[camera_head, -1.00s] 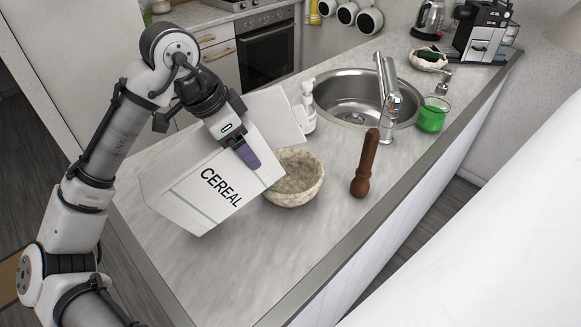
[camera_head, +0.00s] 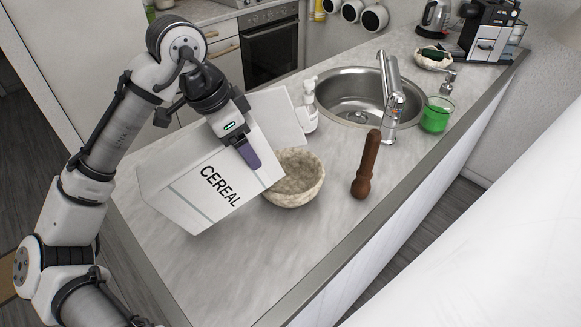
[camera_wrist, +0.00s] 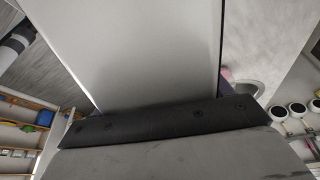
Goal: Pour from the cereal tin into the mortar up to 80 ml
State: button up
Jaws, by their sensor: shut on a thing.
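The cereal tin (camera_head: 207,186) is a white box marked CEREAL, tilted strongly to the right, with its lid (camera_head: 277,115) swung open. My gripper (camera_head: 247,155) is shut on it near the upper edge. In the wrist view the tin (camera_wrist: 150,50) fills the middle. The mortar (camera_head: 293,190) is a rough stone-coloured bowl, upright on the counter, right beside the tin's lower right edge. The tin's open end faces the mortar and partly overlaps its left rim. I see no cereal falling, and the mortar's visible inside looks empty.
The front counter (camera_head: 250,270) is clear.

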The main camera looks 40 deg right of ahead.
aim_at(263, 132)
jog(key=shift+s+d+r+y, duration=0.1)
jog(key=shift+d+r+y, duration=0.15)
jog(key=shift+d+y, duration=0.35)
jog(key=shift+s+d+r+y, duration=0.1)
jog(key=shift+d+r+y, duration=0.2)
jog(key=shift+d, duration=0.55)
dwell(1.7)
jog(key=shift+d+f+y, duration=0.45)
jog(key=shift+d+y, duration=0.35)
jog(key=shift+y, duration=0.1)
dwell(2.1)
jog(key=shift+s+d+r+y, duration=0.1)
jog(key=shift+d+r+y, duration=0.15)
jog(key=shift+r+y, duration=0.05)
dwell(1.5)
